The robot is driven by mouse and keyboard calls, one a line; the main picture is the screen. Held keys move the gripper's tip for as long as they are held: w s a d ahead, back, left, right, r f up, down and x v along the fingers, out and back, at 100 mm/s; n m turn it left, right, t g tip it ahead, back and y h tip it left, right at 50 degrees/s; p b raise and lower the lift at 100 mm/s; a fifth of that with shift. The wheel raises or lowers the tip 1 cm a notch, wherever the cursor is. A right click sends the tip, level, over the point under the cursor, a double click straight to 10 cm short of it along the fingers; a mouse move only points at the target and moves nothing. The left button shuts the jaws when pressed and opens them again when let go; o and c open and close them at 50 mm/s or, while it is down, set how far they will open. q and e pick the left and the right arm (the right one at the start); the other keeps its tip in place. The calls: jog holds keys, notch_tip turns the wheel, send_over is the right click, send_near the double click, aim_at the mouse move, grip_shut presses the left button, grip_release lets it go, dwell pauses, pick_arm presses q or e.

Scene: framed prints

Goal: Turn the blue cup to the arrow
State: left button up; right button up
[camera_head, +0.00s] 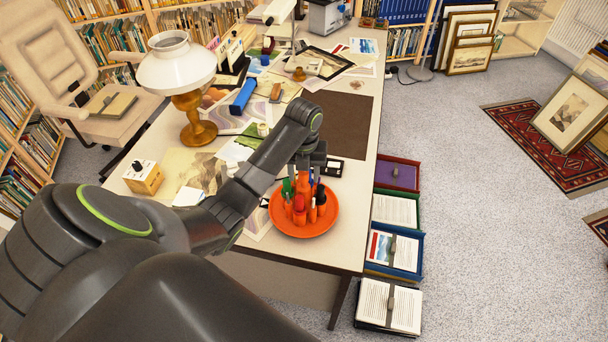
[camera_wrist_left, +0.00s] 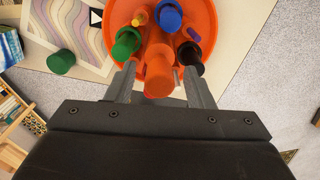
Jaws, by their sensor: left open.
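An orange round tray (camera_head: 304,224) with several upright orange holders stands near the table's right edge. In the left wrist view the tray (camera_wrist_left: 206,22) carries a blue-topped cup (camera_wrist_left: 168,17) at the far side, a green one (camera_wrist_left: 127,42) at left, a black one (camera_wrist_left: 190,56) at right and a plain orange one (camera_wrist_left: 158,72) nearest me. A black square with a white arrow (camera_wrist_left: 96,17) lies left of the tray. My left gripper (camera_wrist_left: 159,88) is open, its fingers on either side of the nearest orange holder; I cannot tell whether they touch it. The right gripper is not in view.
A lamp (camera_head: 178,75), a yellow box (camera_head: 143,178) and papers are on the table (camera_head: 318,258) left of the tray. A green pot (camera_wrist_left: 61,62) shows beside it in the wrist view. Open boxes (camera_head: 396,210) stand on the floor at right.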

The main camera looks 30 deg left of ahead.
pick_arm(q)
grip_shut()
dwell(0.3)
dwell(0.3)
